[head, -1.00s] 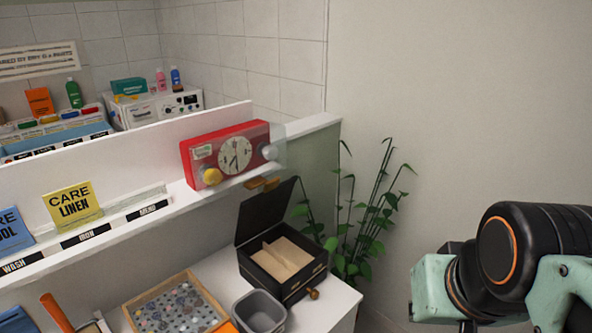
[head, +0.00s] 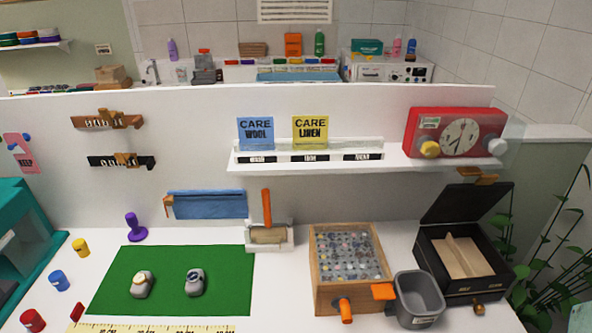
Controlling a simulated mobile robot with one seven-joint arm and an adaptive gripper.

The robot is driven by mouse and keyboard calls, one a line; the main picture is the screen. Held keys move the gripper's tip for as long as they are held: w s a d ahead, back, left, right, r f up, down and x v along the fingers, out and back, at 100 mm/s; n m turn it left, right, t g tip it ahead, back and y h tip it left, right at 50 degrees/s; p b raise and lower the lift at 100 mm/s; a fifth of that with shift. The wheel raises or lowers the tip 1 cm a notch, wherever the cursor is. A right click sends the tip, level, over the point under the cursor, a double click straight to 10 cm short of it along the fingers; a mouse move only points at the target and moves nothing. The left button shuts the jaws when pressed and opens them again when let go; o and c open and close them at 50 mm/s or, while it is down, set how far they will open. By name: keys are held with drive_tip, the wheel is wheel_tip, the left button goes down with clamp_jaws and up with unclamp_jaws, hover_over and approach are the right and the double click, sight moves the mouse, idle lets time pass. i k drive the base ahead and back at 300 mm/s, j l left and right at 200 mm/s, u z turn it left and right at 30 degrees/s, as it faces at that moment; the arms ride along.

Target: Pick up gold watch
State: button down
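Two watches lie side by side on a green mat (head: 225,303) on the white counter. The left watch (head: 144,278) has a gold-toned face or rim on a pale stand or strap, so it looks like the gold watch. The right watch (head: 195,276) looks silver and dark. Both are small in the head view, and nothing touches them.
A yellow ruler (head: 150,326) lies along the mat's front. Small coloured pegs (head: 58,281) stand left, and a purple stamp (head: 135,228) behind. A wooden bead box (head: 318,270), grey bin (head: 420,296) and open black box (head: 440,262) stand right. A shelf (head: 300,168) overhangs behind.

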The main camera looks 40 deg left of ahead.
sight(142, 282)
drive_tip(key=u, duration=2.7)
drive_tip(key=i+j+u, duration=0.15)
drive_tip(key=u, duration=0.25)
drive_tip(key=i+u, duration=0.4)
drive_tip(key=u, duration=0.3)
drive_tip(key=k, duration=0.25)
drive_tip(key=i, duration=0.45)
drive_tip(key=z, duration=0.05)
